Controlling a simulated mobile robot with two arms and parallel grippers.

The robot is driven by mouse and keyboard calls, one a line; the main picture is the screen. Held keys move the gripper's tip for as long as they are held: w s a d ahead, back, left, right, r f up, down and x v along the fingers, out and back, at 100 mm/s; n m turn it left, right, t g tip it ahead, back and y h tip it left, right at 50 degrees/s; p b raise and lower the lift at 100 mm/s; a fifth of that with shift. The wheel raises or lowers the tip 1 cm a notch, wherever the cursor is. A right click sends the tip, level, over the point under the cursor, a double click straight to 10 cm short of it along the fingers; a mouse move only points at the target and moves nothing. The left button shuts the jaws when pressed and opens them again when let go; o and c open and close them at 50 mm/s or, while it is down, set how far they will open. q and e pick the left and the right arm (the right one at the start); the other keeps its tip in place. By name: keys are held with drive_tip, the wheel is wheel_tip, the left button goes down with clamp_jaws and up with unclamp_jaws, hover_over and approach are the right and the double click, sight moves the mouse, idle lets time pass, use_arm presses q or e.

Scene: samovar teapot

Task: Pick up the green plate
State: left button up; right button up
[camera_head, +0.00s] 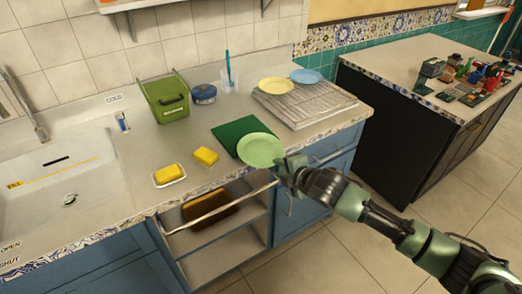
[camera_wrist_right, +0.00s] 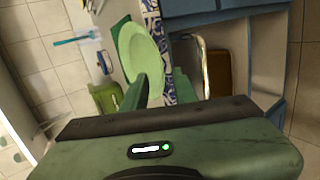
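The green plate (camera_head: 261,149) is pale green and round. In the head view it covers the front corner of a dark green mat (camera_head: 231,129) and overlaps the counter's front edge. It looks rounder than the other plates, so it seems tilted. My right gripper (camera_head: 283,166) is at its front right rim. In the right wrist view my two fingers (camera_wrist_right: 149,86) are close together at the near rim of the plate (camera_wrist_right: 136,45), with the rim apparently between them. The exact contact is hidden. My left gripper is not in view.
A drying board (camera_head: 318,108) stands behind, with a yellow plate (camera_head: 276,86) and a blue plate (camera_head: 306,76). Yellow sponges (camera_head: 206,155) and a green bin (camera_head: 166,103) are to the left. Floor at right is clear.

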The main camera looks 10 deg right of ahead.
drive_tip(key=x, duration=0.5)
drive_tip(key=shift+f+p, duration=0.1)
drive_tip(key=shift+p, duration=0.2)
clamp_jaws()
idle(1.1)
